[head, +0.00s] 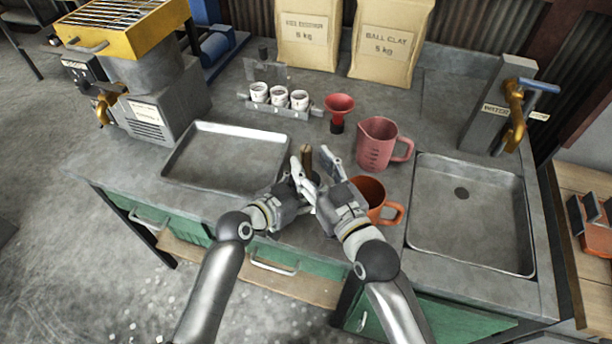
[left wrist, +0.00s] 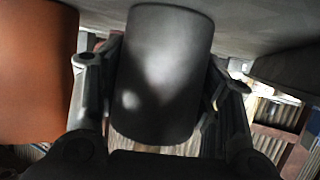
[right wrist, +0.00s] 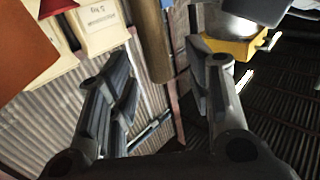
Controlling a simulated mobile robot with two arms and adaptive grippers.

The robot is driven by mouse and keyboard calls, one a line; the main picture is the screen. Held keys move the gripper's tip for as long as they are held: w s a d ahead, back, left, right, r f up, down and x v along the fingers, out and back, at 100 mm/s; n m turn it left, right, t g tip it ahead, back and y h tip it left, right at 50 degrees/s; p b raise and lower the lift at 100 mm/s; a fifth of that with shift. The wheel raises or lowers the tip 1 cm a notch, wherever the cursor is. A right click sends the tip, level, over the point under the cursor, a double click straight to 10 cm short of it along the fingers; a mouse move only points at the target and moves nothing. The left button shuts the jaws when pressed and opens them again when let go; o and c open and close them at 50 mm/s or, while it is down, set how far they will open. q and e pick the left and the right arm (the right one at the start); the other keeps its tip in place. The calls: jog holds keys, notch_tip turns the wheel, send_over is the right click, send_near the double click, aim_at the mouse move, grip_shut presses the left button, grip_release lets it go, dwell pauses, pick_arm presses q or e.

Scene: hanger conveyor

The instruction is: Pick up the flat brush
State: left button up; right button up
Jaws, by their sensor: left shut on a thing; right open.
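A brown wooden handle (head: 306,156), probably the flat brush's, stands between my two grippers in the head view. It also shows in the right wrist view as a thick brown rod (right wrist: 153,42) between the fingers. My right gripper (head: 314,166) is open, with its fingers on either side of the handle and apparently not closed on it. My left gripper (head: 288,186) is shut on a dark grey cylindrical holder (left wrist: 160,75), which fills the space between its fingers in the left wrist view. The brush's bristles are hidden, and I cannot see how the handle sits in the holder.
An orange mug (head: 370,192) stands close beside my right gripper. A pink jug (head: 377,146) and red funnel (head: 339,103) are behind. An empty metal tray (head: 225,132) lies left, a sink (head: 465,220) right. Small white jars (head: 279,95) and clay bags (head: 390,45) stand at the back.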

aim_at(309, 159)
jog(key=shift+x, duration=1.95)
jog(key=shift+c, duration=0.5)
grip_shut()
